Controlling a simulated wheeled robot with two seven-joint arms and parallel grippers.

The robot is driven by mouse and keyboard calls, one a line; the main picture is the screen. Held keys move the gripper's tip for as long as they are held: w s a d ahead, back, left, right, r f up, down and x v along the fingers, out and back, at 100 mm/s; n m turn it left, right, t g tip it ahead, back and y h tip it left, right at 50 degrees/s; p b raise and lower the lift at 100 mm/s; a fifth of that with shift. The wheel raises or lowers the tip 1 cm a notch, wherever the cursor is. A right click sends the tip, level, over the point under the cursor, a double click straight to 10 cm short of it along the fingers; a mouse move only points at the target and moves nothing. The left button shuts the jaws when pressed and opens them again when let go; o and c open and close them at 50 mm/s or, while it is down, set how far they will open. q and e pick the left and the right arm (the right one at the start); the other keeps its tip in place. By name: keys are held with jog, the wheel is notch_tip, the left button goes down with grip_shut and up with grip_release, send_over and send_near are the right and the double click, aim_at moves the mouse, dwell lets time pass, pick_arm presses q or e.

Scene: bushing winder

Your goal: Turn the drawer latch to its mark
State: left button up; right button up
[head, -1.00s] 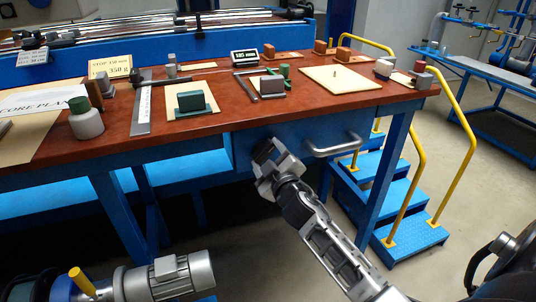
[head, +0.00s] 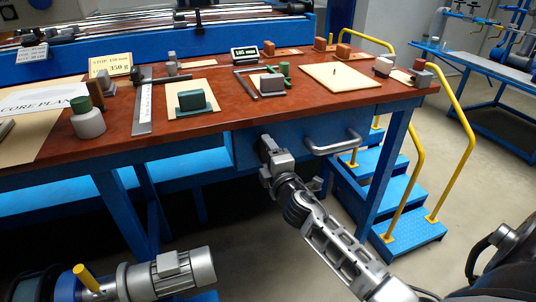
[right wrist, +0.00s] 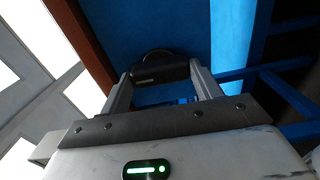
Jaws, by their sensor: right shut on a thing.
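The blue drawer (head: 315,131) with its grey bar handle (head: 334,144) is under the right part of the bench top. My right gripper (head: 268,148) is at the drawer front, left of the handle. In the right wrist view, the dark latch (right wrist: 160,71) lies between the two fingers of my right gripper (right wrist: 161,76), which is shut on it. A rounded dark base shows behind the latch against the blue front. In the head view the gripper mostly hides the latch. I cannot make out the mark. My left gripper is not in view.
The red-brown bench top (head: 225,112) above carries blocks, boards and a small display (head: 245,56). Blue steps (head: 400,205) with yellow rails stand right of the drawer. A motor (head: 172,272) is at the lower left. The floor below the drawer looks clear.

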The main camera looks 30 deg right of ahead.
jog(key=shift+n, duration=0.3)
jog(key=o, duration=1)
jog(key=b+v, duration=0.1)
jog(key=v, duration=1.5)
jog(key=shift+a+b, duration=0.1)
jog(key=shift+b, duration=0.25)
